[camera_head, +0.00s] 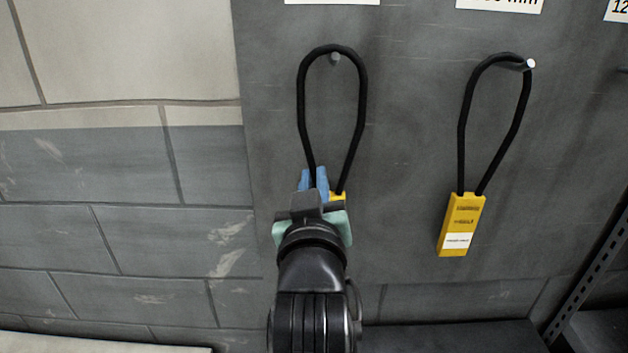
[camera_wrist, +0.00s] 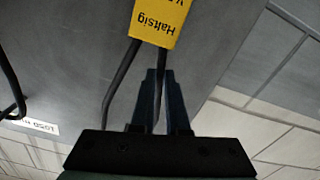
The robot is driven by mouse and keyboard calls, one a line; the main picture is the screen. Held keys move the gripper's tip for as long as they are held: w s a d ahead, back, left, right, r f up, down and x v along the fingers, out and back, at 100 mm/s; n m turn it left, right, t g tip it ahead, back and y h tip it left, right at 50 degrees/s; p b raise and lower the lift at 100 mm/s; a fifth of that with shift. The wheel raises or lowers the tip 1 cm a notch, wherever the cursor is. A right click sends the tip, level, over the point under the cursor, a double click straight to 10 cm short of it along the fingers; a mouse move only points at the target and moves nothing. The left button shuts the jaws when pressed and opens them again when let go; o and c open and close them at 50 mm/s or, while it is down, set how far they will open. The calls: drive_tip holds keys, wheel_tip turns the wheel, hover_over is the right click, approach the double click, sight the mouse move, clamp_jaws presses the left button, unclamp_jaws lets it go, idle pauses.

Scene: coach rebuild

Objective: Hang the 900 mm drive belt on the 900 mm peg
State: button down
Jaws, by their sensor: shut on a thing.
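A black drive belt (camera_head: 362,100) with a yellow tag (camera_head: 340,196) stands as an upright loop at the left peg (camera_head: 335,57). The peg's end shows inside the loop, just under its top; I cannot tell whether the belt touches it. My gripper (camera_head: 314,180) is shut on the left strand of this belt, just above the tag, and hides most of the tag. In the wrist view, one strand runs between the fingers (camera_wrist: 160,90), a second strand (camera_wrist: 118,85) passes beside them, and the yellow tag (camera_wrist: 160,18) is upside down. The belt's size is not readable.
A second black belt (camera_head: 462,125) with a yellow tag (camera_head: 461,225) hangs on the right peg (camera_head: 530,64). White labels (camera_head: 500,4) above the pegs are cut off. A label (camera_wrist: 35,127) in the wrist view appears to read 1050. Metal shelving (camera_head: 590,270) stands at right.

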idle(0.3)
drive_tip(key=c, duration=0.8)
unclamp_jaws()
drive_tip(key=shift+c, duration=0.2)
drive_tip(key=s+p, duration=0.3)
drive_tip(key=s, duration=1)
drive_tip(key=s+r+m+t+b, duration=0.1)
drive_tip(key=s+r+t+b, duration=0.2)
drive_tip(key=r, duration=0.8)
drive_tip(key=s+r+m+t+b, duration=0.1)
drive_tip(key=r+t+b, duration=0.3)
drive_tip(key=r, duration=0.8)
drive_tip(key=shift+s+r+m+t, duration=0.15)
drive_tip(key=shift+s+m+t, duration=0.15)
drive_tip(key=shift+s+t, duration=0.75)
